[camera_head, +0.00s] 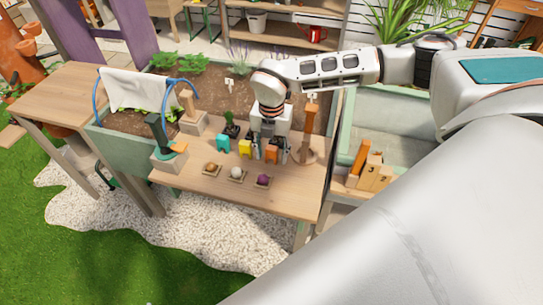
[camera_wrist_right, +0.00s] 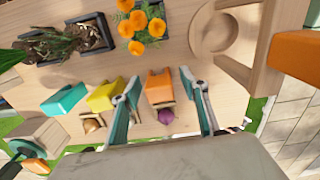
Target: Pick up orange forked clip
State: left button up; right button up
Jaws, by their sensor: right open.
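The orange forked clip (camera_head: 271,154) stands on the wooden bench, at the right end of a row with a yellow clip (camera_head: 245,147) and a teal clip (camera_head: 223,145). My right gripper (camera_head: 270,157) is lowered over it, open. In the right wrist view the orange clip (camera_wrist_right: 158,86) sits between the two spread fingers (camera_wrist_right: 159,79), with a gap visible on both sides. The yellow clip (camera_wrist_right: 104,96) lies just outside the left finger, and the teal clip (camera_wrist_right: 64,99) is farther left. My left gripper is not in view.
Small trays with a brown bulb (camera_head: 212,168), a white bulb (camera_head: 236,172) and a purple bulb (camera_head: 263,181) line the bench front. A wooden stand (camera_head: 308,130) rises close right of the gripper. Orange flowers (camera_wrist_right: 146,26) and a dark planter (camera_wrist_right: 94,34) are behind the clips.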

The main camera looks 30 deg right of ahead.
jog(key=shift+f, duration=0.1)
jog(key=c, duration=1)
